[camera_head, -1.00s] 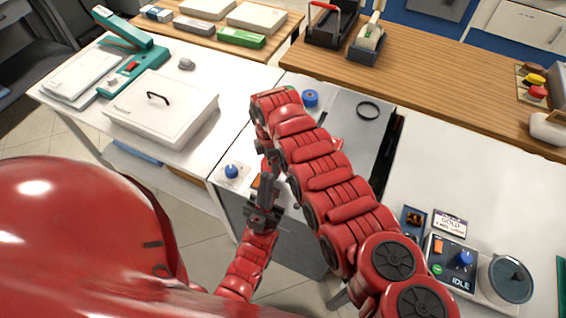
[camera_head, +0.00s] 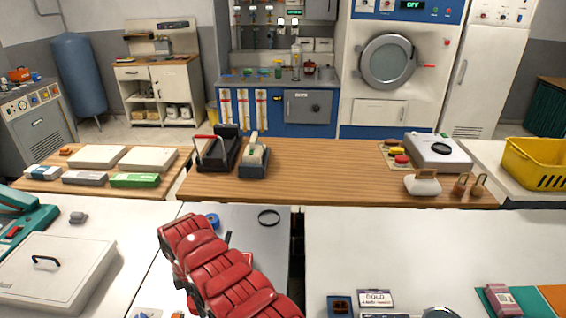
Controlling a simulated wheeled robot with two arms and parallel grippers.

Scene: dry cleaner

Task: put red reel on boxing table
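No red reel shows plainly in the head view; my red arm (camera_head: 218,268) covers part of the grey worktop (camera_head: 250,240) and may hide it. A blue reel (camera_head: 211,221) lies on that worktop just behind the arm. A black ring (camera_head: 268,217) lies to its right. I cannot tell for sure which surface is the boxing table; a low wooden table (camera_head: 40,184) at the left bears white flat boxes (camera_head: 148,159) and smaller cartons (camera_head: 134,180). Neither gripper shows, so I cannot see whether anything is held.
A long wooden counter (camera_head: 320,170) runs across the middle, with a black holder (camera_head: 219,155) and a tape dispenser (camera_head: 254,160). A white table (camera_head: 400,255) stands at the right, largely clear. A white case (camera_head: 50,272) is at the left. A yellow basket (camera_head: 535,160) stands far right.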

